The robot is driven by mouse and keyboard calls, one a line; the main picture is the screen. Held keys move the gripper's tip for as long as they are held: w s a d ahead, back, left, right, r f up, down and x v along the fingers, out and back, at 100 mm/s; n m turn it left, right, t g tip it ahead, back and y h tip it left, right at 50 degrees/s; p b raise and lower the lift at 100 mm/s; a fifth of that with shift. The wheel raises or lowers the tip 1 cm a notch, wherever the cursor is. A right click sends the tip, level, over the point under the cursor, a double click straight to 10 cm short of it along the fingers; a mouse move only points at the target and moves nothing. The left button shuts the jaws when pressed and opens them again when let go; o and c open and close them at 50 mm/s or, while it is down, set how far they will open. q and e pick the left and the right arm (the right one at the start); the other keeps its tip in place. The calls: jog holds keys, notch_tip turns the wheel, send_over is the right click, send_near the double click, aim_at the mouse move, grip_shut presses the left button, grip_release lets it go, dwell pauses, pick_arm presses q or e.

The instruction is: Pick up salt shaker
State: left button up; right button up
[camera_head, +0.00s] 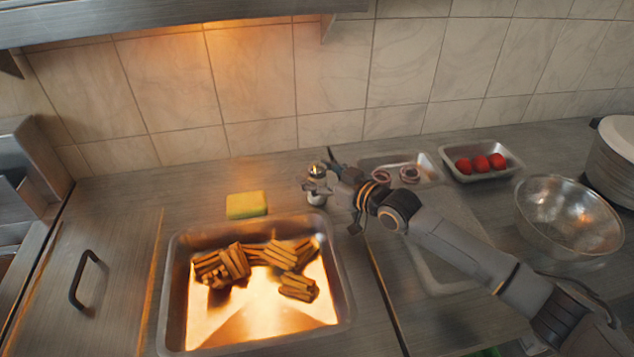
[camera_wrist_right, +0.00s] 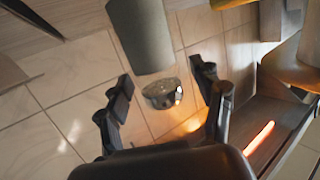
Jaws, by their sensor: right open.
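The salt shaker (camera_head: 316,171) is a small piece with a shiny metal top, standing at the back of the counter behind the fries tray. My right gripper (camera_head: 335,187) reaches in from the right and is open close beside it. In the right wrist view a shiny metal cap, apparently the shaker's top (camera_wrist_right: 162,94), shows between the two spread fingers of my right gripper (camera_wrist_right: 161,80). I see no clear contact, and the shaker's lower part is partly hidden. My left gripper is not in view.
A lit metal tray (camera_head: 172,290) with fries lies in front. A yellow-green sponge (camera_head: 246,205) sits left of the shaker. A small tray (camera_head: 513,165) of red tomatoes, a steel bowl (camera_head: 568,215) and a pot (camera_head: 612,165) stand right. The tiled wall is close behind.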

aim_at(317, 164)
jog(key=shift+w, duration=0.1)
jog(key=c, duration=1.4)
jog(key=shift+r, duration=0.5)
notch_tip(317, 164, up, 2)
jog(key=shift+r+b, duration=0.15)
jog(key=shift+b, duration=0.5)
jog(key=s+a+r, duration=0.1)
jog(key=s+r, duration=0.2)
jog(key=s, duration=0.1)
jog(key=s+a+r, duration=0.1)
jog(key=s+r, duration=0.2)
jog(key=s, duration=0.2)
jog(key=s+a+r+b, duration=0.1)
jog(key=s+r, duration=0.2)
jog(key=s, duration=0.1)
jog(key=shift+s+r, duration=0.4)
